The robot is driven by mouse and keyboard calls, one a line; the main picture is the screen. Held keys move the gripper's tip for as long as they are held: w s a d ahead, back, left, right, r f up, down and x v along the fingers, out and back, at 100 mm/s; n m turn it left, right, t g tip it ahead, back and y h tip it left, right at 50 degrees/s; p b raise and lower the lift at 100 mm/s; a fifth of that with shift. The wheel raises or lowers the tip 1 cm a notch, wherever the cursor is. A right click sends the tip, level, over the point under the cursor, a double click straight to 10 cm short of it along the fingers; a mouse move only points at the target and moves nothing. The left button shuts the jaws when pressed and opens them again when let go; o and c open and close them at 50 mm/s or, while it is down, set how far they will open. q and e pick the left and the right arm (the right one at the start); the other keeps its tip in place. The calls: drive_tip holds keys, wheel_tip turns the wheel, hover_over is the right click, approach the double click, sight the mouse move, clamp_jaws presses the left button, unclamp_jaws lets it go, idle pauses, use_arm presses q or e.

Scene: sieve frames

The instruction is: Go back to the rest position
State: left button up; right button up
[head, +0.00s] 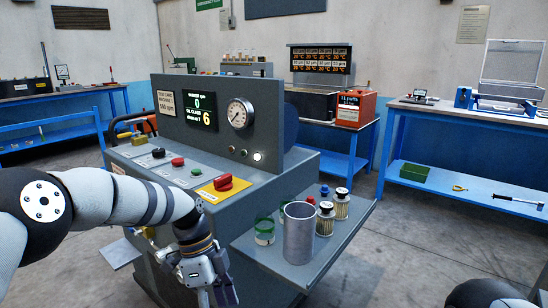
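My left arm comes in from the left, and my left gripper (208,290) points down at the bottom edge, in front of the grey test machine (270,190). Its fingertips are cut off by the frame, so I cannot tell whether it is open or shut or whether it holds anything. It is apart from the items on the machine's side shelf. My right gripper is not in view; only a dark rounded part of my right arm shows at the bottom right corner.
The side shelf (345,232) carries a grey metal cylinder (298,235), two filter cartridges (325,220), a green-ringed clear piece (264,232) and small red and blue caps. A blue workbench (470,118) stands at the right. Open floor (420,250) lies between them.

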use_arm(q)
drive_tip(key=s+a+f+n+p, duration=0.1)
drive_tip(key=s+f+n, duration=0.5)
drive_tip(key=s, duration=0.4)
drive_tip(key=s+a+f+n+p, duration=0.1)
drive_tip(key=s+f+n, duration=0.2)
drive_tip(key=s+f, duration=0.7)
drive_tip(key=s+a+r+n+y, duration=0.1)
drive_tip(key=s+a+n, duration=0.2)
drive_tip(key=s, duration=0.5)
drive_tip(key=s+a+r+n+y+p, duration=0.1)
drive_tip(key=s+a+r+n, duration=0.1)
drive_tip(key=s, duration=0.6)
drive_tip(key=s+a+r+n, duration=0.2)
drive_tip(key=s+a+n, duration=0.2)
drive_tip(key=s, duration=0.4)
drive_tip(key=shift+s+a+r+n+y, duration=0.2)
drive_tip(key=shift+s+a+n+y, duration=0.2)
drive_tip(key=shift+n, duration=0.3)
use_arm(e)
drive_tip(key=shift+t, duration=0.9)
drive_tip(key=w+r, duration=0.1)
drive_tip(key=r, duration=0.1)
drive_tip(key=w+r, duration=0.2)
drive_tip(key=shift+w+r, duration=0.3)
use_arm(q)
drive_tip(key=shift+w+d, duration=0.1)
